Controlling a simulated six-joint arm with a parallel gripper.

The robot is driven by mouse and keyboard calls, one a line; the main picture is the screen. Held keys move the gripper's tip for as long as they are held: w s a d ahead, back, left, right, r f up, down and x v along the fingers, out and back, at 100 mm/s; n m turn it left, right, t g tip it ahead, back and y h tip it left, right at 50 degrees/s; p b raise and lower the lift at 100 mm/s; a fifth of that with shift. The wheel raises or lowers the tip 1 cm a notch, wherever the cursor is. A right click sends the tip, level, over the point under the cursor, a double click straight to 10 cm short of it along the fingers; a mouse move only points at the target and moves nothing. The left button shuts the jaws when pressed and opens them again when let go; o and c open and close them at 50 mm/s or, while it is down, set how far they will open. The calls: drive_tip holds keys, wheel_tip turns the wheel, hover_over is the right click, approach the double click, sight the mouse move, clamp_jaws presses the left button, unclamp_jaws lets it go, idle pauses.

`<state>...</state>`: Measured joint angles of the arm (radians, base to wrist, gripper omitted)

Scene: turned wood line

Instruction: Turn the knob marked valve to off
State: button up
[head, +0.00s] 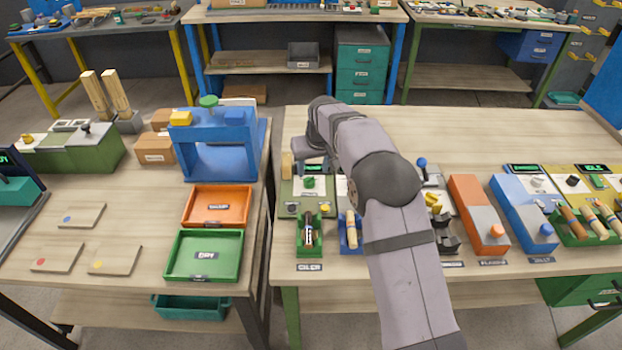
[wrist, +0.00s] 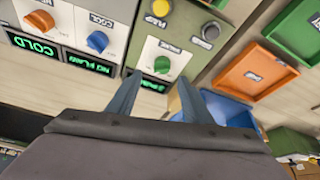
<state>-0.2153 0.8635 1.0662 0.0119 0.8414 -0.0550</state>
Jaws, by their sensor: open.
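A round green knob (wrist: 162,64) sits on a light grey plate of a green control panel (wrist: 150,38). The small label beside it looks like "valve", but it is upside down and blurred. The knob also shows in the head view (head: 309,182), near the front of my gripper. My gripper (wrist: 157,90) is open, its two blue-grey fingers apart and empty. The knob lies beyond the fingertips, roughly in line with the gap, and no contact shows. A lit green display (wrist: 153,87) is partly hidden behind a finger. The knob's pointing direction is too small to tell.
Beside the knob are a yellow button (wrist: 160,8) and a grey button (wrist: 211,31). A neighbouring panel has a blue knob (wrist: 97,42) and an orange knob (wrist: 40,20). A blue press (head: 213,155) and orange tray (head: 217,207) stand left. The back of my table is clear.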

sight(310, 178)
drive_tip(key=shift+w+d+f+n+b, duration=0.3)
drive_tip(key=shift+f+n+b, duration=0.3)
drive_tip(key=shift+b, duration=0.2)
drive_tip(key=n+b, duration=0.1)
drive_tip(key=n+y+b, duration=0.1)
drive_tip(key=shift+w+d+b, duration=0.15)
drive_tip(key=shift+d+b, duration=0.15)
drive_tip(key=shift+b, duration=0.1)
drive_tip(key=shift+w+a+f+n+g+y, duration=0.25)
drive_tip(key=shift+f+n, duration=0.2)
drive_tip(key=shift+f, duration=0.45)
drive_tip(key=shift+w+a+f+n+y, duration=0.15)
drive_tip(key=shift+w+a+f+n, duration=0.3)
drive_tip(key=shift+f, duration=0.45)
drive_tip(key=shift+w+a+f+n+g+y, duration=0.2)
drive_tip(key=shift+f+n, duration=0.3)
drive_tip(key=shift+f, duration=0.4)
drive_tip(key=shift+c, duration=0.3)
drive_tip(key=c, duration=1)
